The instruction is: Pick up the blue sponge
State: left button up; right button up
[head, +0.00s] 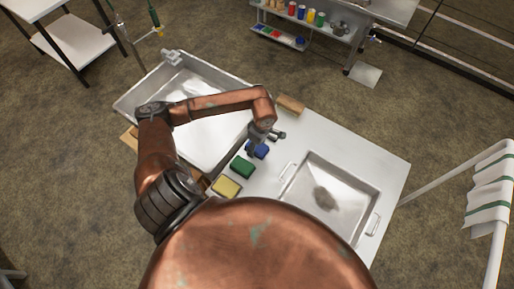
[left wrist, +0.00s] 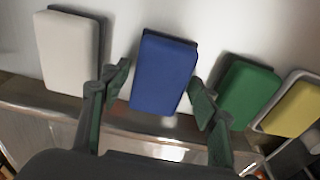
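The blue sponge (left wrist: 164,73) lies on the white worktop, beside the metal sink edge. In the left wrist view it sits between the two open fingers of my left gripper (left wrist: 158,93), with a gap visible on each side. In the head view the blue sponge (head: 262,151) is partly hidden by my left gripper (head: 256,146), which is over it. My right gripper is in neither view.
A green sponge (head: 243,167) and a yellow sponge (head: 226,187) lie in a row with the blue one. A pale sponge (left wrist: 70,50) lies on its other side. A steel sink (head: 150,88) and a shallow handled pan (head: 330,198) flank the row.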

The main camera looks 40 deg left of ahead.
pick_arm(q)
jog(key=c, duration=0.8)
jog(key=shift+o, duration=0.2)
jog(key=shift+r, duration=0.1)
jog(key=shift+r, duration=0.5)
notch_tip(320, 180, up, 2)
jog(key=shift+r, duration=0.25)
jog(key=s+d+r, duration=0.7)
jog(key=s+r, duration=0.2)
jog(key=s, duration=0.3)
jog(key=shift+d+r, duration=0.15)
jog(key=shift+r, duration=0.05)
